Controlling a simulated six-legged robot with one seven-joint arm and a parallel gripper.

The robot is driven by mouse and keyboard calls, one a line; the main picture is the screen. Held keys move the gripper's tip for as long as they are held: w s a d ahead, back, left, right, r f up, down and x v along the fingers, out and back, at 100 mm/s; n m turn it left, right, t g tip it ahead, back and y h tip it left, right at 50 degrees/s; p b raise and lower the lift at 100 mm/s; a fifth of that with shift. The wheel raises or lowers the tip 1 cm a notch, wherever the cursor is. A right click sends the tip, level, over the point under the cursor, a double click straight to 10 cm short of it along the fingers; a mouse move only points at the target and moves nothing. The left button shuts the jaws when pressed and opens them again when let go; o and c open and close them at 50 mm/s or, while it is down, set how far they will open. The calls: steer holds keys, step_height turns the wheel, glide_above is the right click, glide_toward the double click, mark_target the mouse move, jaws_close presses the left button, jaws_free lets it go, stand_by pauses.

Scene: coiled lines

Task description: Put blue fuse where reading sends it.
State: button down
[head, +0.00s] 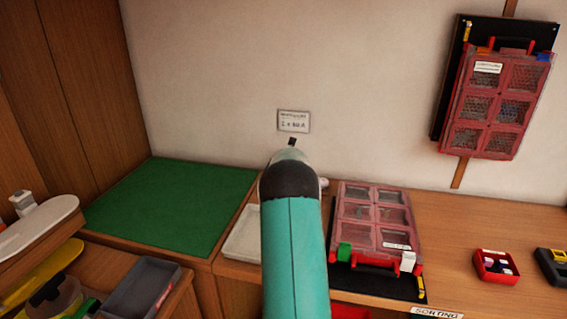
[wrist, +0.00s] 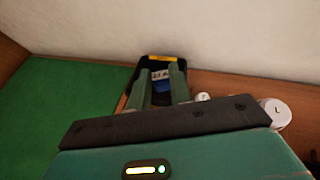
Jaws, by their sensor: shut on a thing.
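In the wrist view, my gripper (wrist: 159,72) is shut, with a small blue piece, seemingly the blue fuse (wrist: 162,87), between its two green fingers. A black-edged thing (wrist: 180,65) with a yellow strip and a pale marked patch shows just at and beyond the fingertips; I cannot tell whether they touch it. In the head view, my teal arm hides the fingers and the fuse. A small white card (head: 293,121) with dark writing is on the wall above the arm's end; its text is too small to read surely.
A red case with clear compartments (head: 372,207) lies on the bench right of my arm. A similar case (head: 497,100) hangs on the wall. A small red tray (head: 495,267), a black-yellow device (head: 553,263) and a "SORTING" label (head: 437,313) are right. A green mat (head: 172,208) is clear.

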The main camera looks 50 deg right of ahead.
steer(key=shift+f, duration=0.6)
steer(key=c, duration=1.3)
jaws_free()
steer(key=shift+r, duration=0.15)
